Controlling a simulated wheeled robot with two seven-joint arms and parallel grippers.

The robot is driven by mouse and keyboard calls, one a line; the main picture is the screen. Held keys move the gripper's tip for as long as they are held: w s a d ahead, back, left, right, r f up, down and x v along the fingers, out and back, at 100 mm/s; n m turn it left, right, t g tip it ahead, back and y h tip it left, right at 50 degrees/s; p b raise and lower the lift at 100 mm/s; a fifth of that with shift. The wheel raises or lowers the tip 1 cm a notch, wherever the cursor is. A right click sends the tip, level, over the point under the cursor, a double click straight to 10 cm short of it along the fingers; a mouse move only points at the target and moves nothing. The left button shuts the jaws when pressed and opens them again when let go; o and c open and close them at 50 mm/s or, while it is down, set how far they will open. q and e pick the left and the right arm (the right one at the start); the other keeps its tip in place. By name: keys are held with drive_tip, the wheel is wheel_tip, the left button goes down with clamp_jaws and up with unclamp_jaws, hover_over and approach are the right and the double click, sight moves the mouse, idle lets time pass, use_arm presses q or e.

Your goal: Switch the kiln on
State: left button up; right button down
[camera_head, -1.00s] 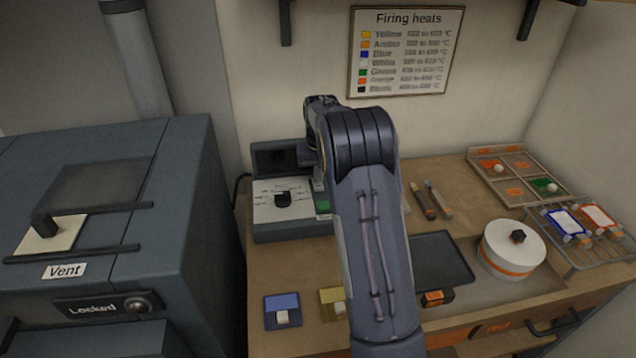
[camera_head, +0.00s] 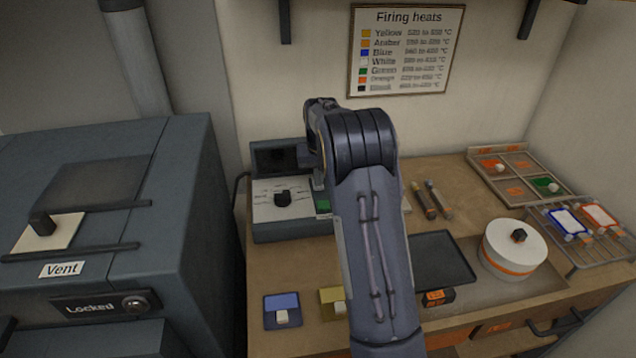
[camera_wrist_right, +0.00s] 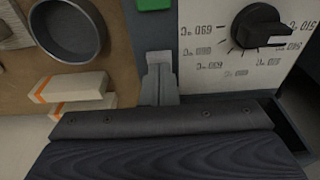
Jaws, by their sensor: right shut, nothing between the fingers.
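The kiln (camera_head: 185,210) is the large grey box at the left, with a "Locked" plate (camera_head: 90,308) on its front. A control box (camera_head: 290,228) stands on the bench beside it, with a black dial (camera_head: 283,199), a dark display (camera_head: 275,160) and a green switch (camera_head: 323,205). The dial (camera_wrist_right: 262,27) and the green switch (camera_wrist_right: 155,4) also show in the right wrist view. My right gripper (camera_head: 318,183) is shut and empty at the control box, close to the green switch; its fingers (camera_wrist_right: 160,84) show in the right wrist view. Contact cannot be told. My left gripper is out of view.
A vent lever (camera_head: 42,224) sits on the kiln top. Blue (camera_head: 282,311) and yellow (camera_head: 333,304) pads lie at the bench front. A dark tray (camera_head: 443,260), a white round pot (camera_head: 514,250), a wire rack (camera_head: 585,238) and a sectioned tray (camera_head: 480,165) fill the right.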

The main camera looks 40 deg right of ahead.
drive_tip(key=shift+f, duration=0.35)
drive_tip(key=shift+r, duration=0.1)
wheel_tip(320, 180, up, 7)
drive_tip(key=p, duration=0.5)
drive_tip(key=shift+p, duration=0.3)
idle(0.4)
